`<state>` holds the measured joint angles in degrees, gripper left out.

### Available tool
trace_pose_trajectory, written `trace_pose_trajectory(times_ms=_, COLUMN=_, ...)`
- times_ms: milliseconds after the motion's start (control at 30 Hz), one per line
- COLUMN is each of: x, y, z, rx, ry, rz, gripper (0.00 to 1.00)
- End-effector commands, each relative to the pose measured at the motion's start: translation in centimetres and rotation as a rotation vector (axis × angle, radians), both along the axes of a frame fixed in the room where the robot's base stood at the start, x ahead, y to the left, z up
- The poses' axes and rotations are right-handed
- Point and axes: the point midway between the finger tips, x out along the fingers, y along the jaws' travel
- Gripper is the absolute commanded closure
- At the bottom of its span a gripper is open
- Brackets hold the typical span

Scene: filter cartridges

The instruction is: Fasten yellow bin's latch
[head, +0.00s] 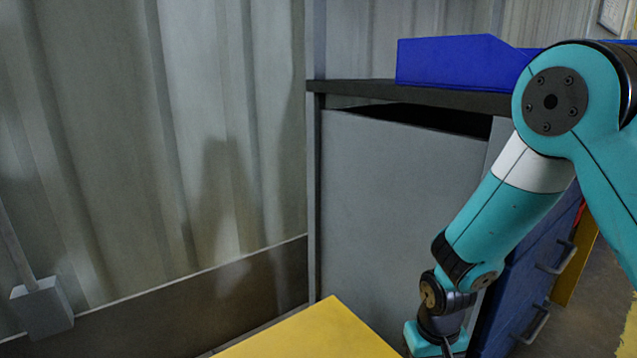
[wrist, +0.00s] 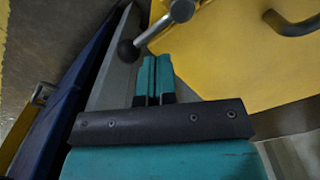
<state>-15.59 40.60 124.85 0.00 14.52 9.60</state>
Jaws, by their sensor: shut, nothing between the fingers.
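The yellow bin shows as a flat yellow top (head: 310,335) at the bottom of the head view. In the wrist view its yellow panel (wrist: 235,60) fills the upper right. In the head view the fingers are cut off by the lower edge.
A dark curved handle (wrist: 292,24) sits on the yellow panel. A grey cabinet (head: 400,200) stands behind the bin, with a blue tray (head: 460,62) on top. Blue drawers (head: 530,265) with metal handles are at the right, behind my arm. A corrugated wall is at the left.

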Motion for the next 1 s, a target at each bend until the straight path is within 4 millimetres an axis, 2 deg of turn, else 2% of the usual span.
trace_pose_trajectory(times_ms=733, x=0.0, y=0.0, z=-1.9, rx=0.000, ry=0.001, rz=0.000, gripper=1.00)
trace_pose_trajectory(times_ms=1000, x=0.0, y=0.0, z=-1.6, rx=0.000, ry=0.001, rz=0.000, gripper=1.00)
